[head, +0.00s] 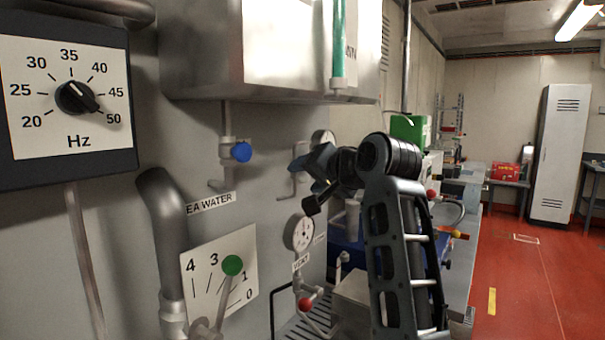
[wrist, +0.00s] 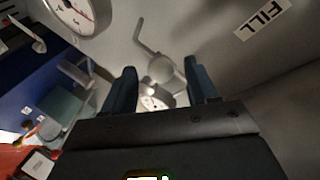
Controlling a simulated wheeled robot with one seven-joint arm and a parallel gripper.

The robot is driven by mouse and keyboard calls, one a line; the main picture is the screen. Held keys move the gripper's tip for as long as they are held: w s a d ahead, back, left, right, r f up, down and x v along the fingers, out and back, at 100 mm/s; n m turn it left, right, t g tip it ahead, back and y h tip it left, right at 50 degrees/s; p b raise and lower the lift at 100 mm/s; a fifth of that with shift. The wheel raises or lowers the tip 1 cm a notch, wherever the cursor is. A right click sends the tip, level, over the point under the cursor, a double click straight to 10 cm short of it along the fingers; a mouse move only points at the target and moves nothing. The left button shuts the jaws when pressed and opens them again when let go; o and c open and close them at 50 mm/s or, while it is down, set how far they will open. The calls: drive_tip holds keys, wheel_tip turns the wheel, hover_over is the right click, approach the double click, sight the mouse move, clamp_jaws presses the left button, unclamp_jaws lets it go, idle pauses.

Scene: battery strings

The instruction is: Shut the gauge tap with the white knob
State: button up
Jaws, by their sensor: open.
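The gauge tap (wrist: 160,69) shows in the wrist view as a pale, whitish tap on a bent pipe against the wall. It lies between and beyond the fingertips of my gripper (wrist: 160,84). The gripper is open, with one dark blue finger on each side and nothing held. I cannot tell whether the fingers touch the tap, or how its handle is turned. In the head view my gripper (head: 303,168) is at the wall, and its body hides the knob. A bent pipe (head: 288,190) shows just left of it. A round gauge (head: 322,136) shows partly behind the arm.
A tap with a blue knob (head: 241,152) is on the wall to the left, under a metal tank (head: 235,55). A second gauge (head: 303,232) and a red knob (head: 306,304) are below. A green-knobbed lever (head: 232,265) stands lower left. Red floor at right is open.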

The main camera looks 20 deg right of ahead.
drive_tip(key=shift+x, duration=1.25)
drive_tip(key=shift+c, duration=0.5)
drive_tip(key=c, duration=0.9)
